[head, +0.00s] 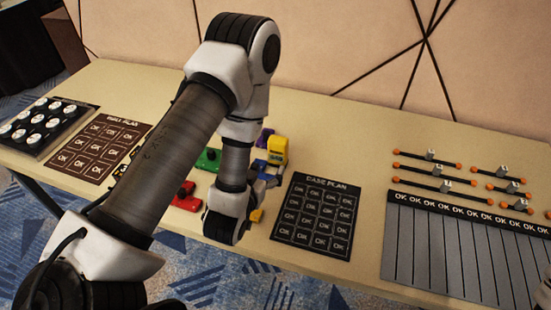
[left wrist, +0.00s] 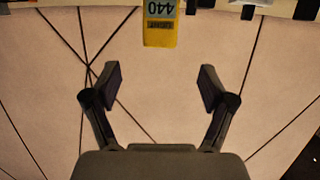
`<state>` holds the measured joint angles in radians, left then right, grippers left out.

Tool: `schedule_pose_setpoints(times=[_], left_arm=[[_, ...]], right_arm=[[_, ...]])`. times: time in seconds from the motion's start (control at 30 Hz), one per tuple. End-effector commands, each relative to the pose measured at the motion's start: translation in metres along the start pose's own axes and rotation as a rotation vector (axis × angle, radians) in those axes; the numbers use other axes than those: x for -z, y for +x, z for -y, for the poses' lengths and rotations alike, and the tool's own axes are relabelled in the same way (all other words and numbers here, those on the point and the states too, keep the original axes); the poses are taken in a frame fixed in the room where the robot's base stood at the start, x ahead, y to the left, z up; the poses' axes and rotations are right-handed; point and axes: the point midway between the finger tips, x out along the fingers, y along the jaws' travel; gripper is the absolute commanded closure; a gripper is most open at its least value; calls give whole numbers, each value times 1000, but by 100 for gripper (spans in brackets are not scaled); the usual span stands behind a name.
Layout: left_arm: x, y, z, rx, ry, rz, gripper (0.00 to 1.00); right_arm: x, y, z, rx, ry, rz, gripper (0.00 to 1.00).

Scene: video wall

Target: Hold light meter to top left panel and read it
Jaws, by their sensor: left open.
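A yellow light meter (head: 277,148) is on the table, just past the lower part of my left arm in the head view. In the left wrist view the yellow meter (left wrist: 161,32) is upside down at the top centre, and its display reads 440. My left gripper (left wrist: 160,86) is open and empty, its two fingers apart, with the meter beyond the fingertips and between their lines. In the head view my left gripper (head: 267,177) is partly hidden by my own wrist. The top left panel cannot be made out. My right gripper is not in view.
On the table (head: 360,120), green (head: 208,159) and red (head: 186,197) items lie left of my wrist. A dark case plan sheet (head: 316,218) lies to the right, a wall plan sheet (head: 108,148) to the left. Black bars (head: 428,168) and a grey slotted board (head: 450,250) are far right.

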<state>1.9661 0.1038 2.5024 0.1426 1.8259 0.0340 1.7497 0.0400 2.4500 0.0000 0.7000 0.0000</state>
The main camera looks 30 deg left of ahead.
Motion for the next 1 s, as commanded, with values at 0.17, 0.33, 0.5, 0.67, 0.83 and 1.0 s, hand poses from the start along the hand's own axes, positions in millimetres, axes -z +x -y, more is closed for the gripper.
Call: schedule_pose_setpoints(times=[0.17,0.33,0.5,0.67,0.83,1.0], left_arm=[[0,0,0,0,0,0,17],[0,0,0,0,0,0,17],[-14,1,0,2,23,67,12],[-31,37,-2,8,30,161,12],[10,57,-4,8,-5,66,12],[14,79,-3,8,-4,64,12]], right_arm=[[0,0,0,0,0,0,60],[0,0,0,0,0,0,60],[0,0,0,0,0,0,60],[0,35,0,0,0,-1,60],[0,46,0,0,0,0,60],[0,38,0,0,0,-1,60]])
